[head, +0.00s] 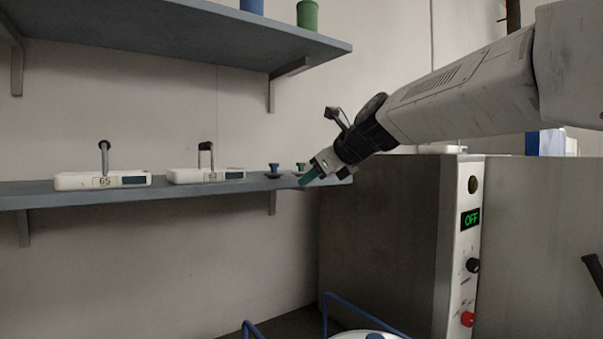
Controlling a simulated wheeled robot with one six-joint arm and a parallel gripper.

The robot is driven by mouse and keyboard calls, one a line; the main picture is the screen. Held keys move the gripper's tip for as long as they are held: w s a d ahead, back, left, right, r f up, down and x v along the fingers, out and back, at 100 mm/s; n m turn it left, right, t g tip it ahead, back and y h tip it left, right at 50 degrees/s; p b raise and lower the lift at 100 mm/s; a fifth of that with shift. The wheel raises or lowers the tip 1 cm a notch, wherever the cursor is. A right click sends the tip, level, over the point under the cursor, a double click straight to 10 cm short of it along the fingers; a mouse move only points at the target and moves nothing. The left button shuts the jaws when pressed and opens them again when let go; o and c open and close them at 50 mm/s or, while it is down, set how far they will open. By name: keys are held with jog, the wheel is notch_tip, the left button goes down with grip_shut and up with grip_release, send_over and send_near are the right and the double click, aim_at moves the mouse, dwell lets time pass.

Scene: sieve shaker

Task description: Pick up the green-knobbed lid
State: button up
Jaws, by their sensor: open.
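The green-knobbed lid (300,168) sits near the right end of the lower shelf, partly hidden by my gripper. Its small green knob points up. My gripper (303,181) reaches in from the right, angled down and to the left, with its fingers just in front of the lid. It is open, and I see nothing held in it. Whether the fingers touch the lid cannot be told from this view. A similar lid with a blue knob (274,169) sits just to the left.
Two white devices (103,181) (206,175) stand on the lower shelf (240,187). Blue (251,6) and green (307,14) containers stand on the upper shelf (180,35). A cabinet panel (458,250) reading OFF is at right. Blue rails (335,300) are below.

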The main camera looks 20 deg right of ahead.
aim_at(298, 165)
jog(key=w+r+m, duration=0.1)
jog(key=w+r+m+t, duration=0.1)
jog(key=w, duration=0.1)
jog(key=w+d+r+m, duration=0.1)
jog(key=m, duration=0.1)
jog(key=shift+w+d+r, duration=0.1)
jog(key=shift+w, duration=0.25)
jog(key=shift+t, duration=0.3)
jog(key=x, duration=0.5)
jog(key=r+x, duration=0.1)
jog(key=x, duration=0.1)
jog(key=shift+w, duration=0.5)
grip_shut()
